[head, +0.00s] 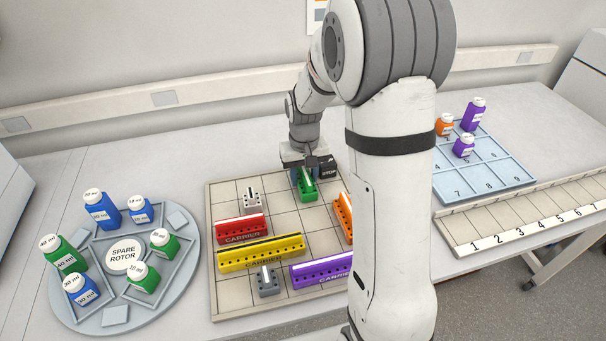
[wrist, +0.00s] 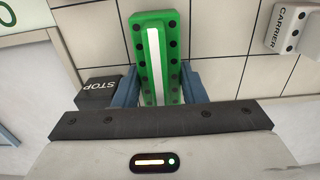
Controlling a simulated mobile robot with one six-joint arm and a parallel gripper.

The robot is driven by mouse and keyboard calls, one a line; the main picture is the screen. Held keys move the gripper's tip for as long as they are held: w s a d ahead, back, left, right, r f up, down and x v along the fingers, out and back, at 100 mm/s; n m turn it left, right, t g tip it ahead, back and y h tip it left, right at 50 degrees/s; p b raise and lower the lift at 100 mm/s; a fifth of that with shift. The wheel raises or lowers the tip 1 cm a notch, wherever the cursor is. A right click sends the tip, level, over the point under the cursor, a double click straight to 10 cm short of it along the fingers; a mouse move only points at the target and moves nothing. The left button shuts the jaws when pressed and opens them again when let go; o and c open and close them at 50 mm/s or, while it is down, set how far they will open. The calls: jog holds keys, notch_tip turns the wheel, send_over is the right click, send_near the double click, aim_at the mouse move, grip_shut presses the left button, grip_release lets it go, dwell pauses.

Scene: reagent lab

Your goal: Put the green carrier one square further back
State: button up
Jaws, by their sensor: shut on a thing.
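The green carrier (head: 307,188) is a small block with a white strip along its top and dark holes beside it. It sits at the back of the squared board (head: 328,219), with its long side running front to back. My gripper (head: 304,172) is shut on the carrier from above. In the wrist view, the blue fingers of my gripper (wrist: 159,88) lie on either side of the green carrier (wrist: 156,40). Part of the carrier is hidden under the gripper. I cannot tell whether it touches the board.
A black STOP block (head: 328,167) stands right beside the gripper. Red (head: 242,231), yellow (head: 262,254), purple (head: 322,270) and orange (head: 344,216) carriers stand on the board, with white (head: 251,199) and grey (head: 267,283) ones. My arm hides the board's right part.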

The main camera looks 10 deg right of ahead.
aim_at(305, 171)
jog(key=shift+f, duration=0.15)
jog(key=o, duration=0.8)
notch_tip(305, 171, up, 11)
jog(key=shift+r, duration=0.5)
jog(key=s+t, duration=0.1)
jog(key=s, duration=0.6)
jog(key=s+r+t, duration=0.1)
jog(key=s, duration=0.6)
jog(key=s+t, duration=0.1)
jog(key=s, duration=0.6)
jog(key=shift+s+a+r, duration=0.15)
jog(key=shift+r, duration=0.15)
